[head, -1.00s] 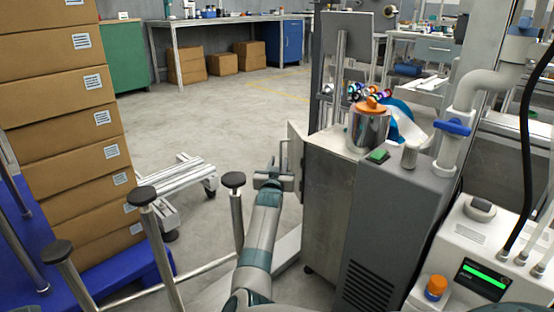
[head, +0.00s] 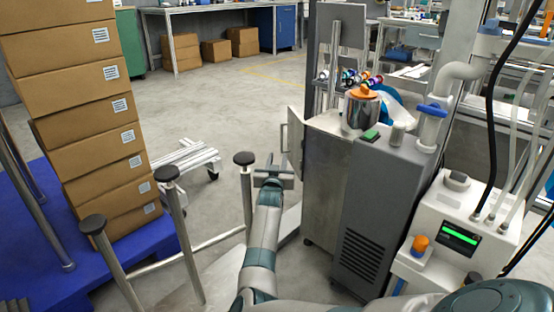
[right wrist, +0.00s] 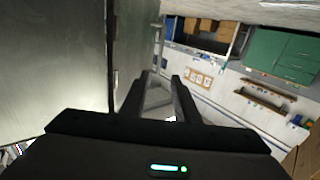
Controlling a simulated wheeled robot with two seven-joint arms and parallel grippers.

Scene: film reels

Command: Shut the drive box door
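The drive box (head: 325,190) is a grey metal cabinet right of centre in the head view. Its door (head: 296,135) stands open at the box's left side, with a pale bar handle (head: 284,138) on it. My right gripper (head: 272,170) is just below the handle in the head view. In the right wrist view the two fingers of my right gripper (right wrist: 159,80) are apart, with nothing clearly held between them. A large grey metal panel (right wrist: 55,70) fills the left of that view. Whether the fingers touch the door cannot be told. My left gripper is not in view.
A steel pot with an orange lid (head: 362,108) stands on the box. Posts with black caps (head: 168,173) rise at the left, beside a blue pallet (head: 150,248) with stacked cartons (head: 85,110). A white machine (head: 455,235) stands at the right. Floor beyond the door is clear.

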